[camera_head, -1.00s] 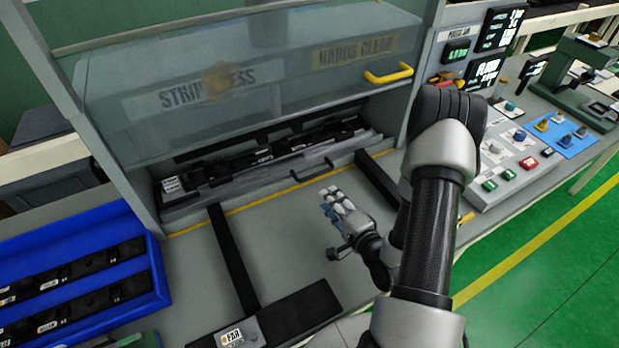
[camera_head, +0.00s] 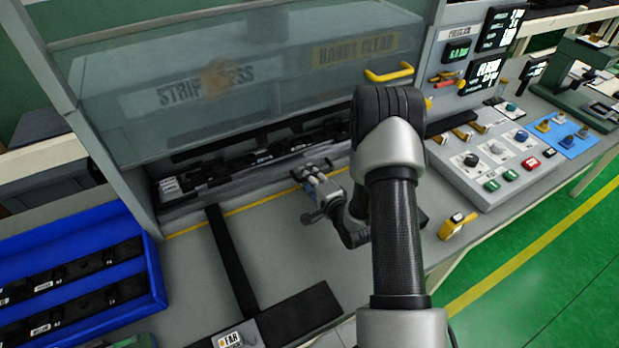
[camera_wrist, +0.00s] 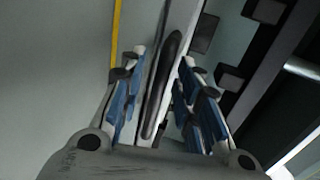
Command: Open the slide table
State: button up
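The slide table (camera_head: 235,190) is the grey drawer-like carriage low in the machine, under the clear guard. It sits inside the opening, behind the yellow line, with dark parts on it. My gripper (camera_head: 308,173) is at its front edge, fingers pointing towards the machine. In the wrist view my gripper (camera_wrist: 162,68) is open, its blue-and-white fingers on either side of the slide table's dark bar handle (camera_wrist: 168,75). A gap shows between the handle and each finger. In the head view my gripper mostly hides the handle.
The clear guard (camera_head: 250,90) with a yellow handle (camera_head: 388,76) hangs above the opening. Black rails (camera_head: 232,262) run over the bench in front. A blue bin (camera_head: 150,262) stands left; a button panel (camera_head: 500,160) stands right.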

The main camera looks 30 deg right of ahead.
jog(key=shift+c, duration=0.2)
grip_shut()
dwell(0.5)
